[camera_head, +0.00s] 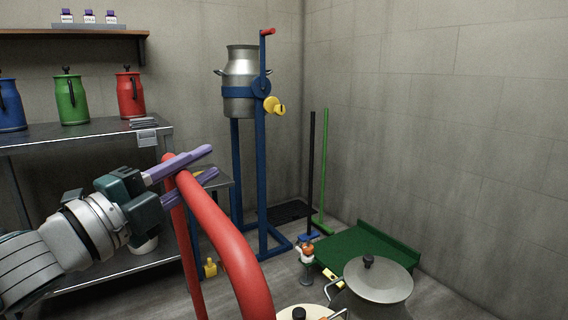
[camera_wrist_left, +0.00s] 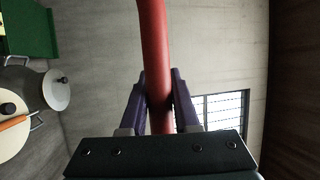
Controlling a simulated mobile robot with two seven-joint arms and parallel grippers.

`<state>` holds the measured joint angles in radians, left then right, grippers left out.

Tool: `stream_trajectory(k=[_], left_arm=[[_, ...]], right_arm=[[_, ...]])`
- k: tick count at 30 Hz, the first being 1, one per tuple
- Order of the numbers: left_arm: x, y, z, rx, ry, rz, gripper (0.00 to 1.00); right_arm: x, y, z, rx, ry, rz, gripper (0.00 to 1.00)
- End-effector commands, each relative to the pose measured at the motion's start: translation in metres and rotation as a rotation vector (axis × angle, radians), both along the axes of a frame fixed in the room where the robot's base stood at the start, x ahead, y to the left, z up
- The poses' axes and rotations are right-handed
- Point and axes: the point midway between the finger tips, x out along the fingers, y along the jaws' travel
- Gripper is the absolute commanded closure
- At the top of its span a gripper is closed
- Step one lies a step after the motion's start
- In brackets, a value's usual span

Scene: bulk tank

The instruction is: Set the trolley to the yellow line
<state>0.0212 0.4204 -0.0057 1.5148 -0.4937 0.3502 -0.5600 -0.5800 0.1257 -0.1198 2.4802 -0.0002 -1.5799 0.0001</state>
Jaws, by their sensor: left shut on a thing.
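A thick red tubular handle (camera_head: 226,237), which I take to be the trolley's, curves through the lower middle of the head view. My left gripper (camera_head: 192,166) reaches in from the left with its purple fingers around the upper part of this handle. The left wrist view shows the red handle (camera_wrist_left: 155,60) running between the two purple fingers (camera_wrist_left: 158,100), shut on it. The trolley's lower body is out of the picture. I see no yellow line on the floor. My right gripper is not in view.
A metal shelf (camera_head: 100,128) with blue, green and red cans stands at left. A blue stand (camera_head: 262,180) holds a metal churn (camera_head: 242,82) near the corner. A green platform (camera_head: 368,250) and round-lidded vessels (camera_head: 378,281) are at lower right. Some grey floor (camera_head: 245,262) shows between.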

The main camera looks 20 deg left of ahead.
Motion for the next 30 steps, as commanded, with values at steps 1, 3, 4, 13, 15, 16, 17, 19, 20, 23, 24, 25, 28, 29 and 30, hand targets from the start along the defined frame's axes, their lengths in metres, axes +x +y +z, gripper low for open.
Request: stream_trajectory(k=[1, 3, 4, 13, 15, 16, 17, 19, 20, 23, 24, 25, 28, 29, 30], left_arm=[[0.0, 0.0, 0.006, -0.002, -0.014, -0.003, 1.0], [0.001, 0.0, 0.006, -0.003, -0.014, -0.003, 0.68], [0.001, 0.0, 0.006, -0.003, -0.014, -0.003, 0.65], [0.0, 0.0, 0.003, -0.001, -0.006, -0.002, 0.41], [0.0, 0.0, 0.002, -0.001, -0.004, -0.001, 0.41], [0.0, 0.0, 0.002, -0.001, -0.004, -0.001, 0.41], [0.0, 0.0, 0.002, -0.001, -0.004, -0.001, 0.41], [-0.002, 0.0, 0.001, -0.002, -0.003, -0.001, 0.41], [-0.003, 0.001, 0.001, -0.001, -0.002, -0.001, 0.41], [-0.014, 0.003, -0.002, -0.002, 0.0, 0.0, 0.41], [-0.021, 0.005, -0.003, -0.002, 0.001, 0.0, 0.41], [-0.026, 0.006, -0.004, -0.001, 0.001, 0.0, 0.41], [-0.045, 0.012, -0.007, -0.002, 0.001, 0.0, 0.41], [-0.051, 0.013, -0.008, -0.001, 0.001, 0.0, 0.41], [-0.059, 0.016, -0.01, -0.002, 0.001, 0.0, 0.41]], right_arm=[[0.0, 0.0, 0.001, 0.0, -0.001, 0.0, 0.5], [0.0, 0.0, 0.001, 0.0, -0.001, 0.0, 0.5], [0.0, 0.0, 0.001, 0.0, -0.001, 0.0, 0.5], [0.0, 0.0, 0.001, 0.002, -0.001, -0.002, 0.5], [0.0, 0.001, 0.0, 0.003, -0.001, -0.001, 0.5], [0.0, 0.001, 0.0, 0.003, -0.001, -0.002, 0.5], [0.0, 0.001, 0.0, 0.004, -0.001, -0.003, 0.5], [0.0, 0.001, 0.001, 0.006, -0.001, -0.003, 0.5], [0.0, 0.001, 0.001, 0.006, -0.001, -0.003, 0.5], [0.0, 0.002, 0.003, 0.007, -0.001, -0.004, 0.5], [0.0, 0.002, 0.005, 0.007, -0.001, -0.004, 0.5], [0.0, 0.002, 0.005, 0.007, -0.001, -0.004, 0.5], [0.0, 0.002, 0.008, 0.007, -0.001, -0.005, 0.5], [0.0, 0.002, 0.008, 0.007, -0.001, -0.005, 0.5], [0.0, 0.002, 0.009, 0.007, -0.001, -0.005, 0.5]])
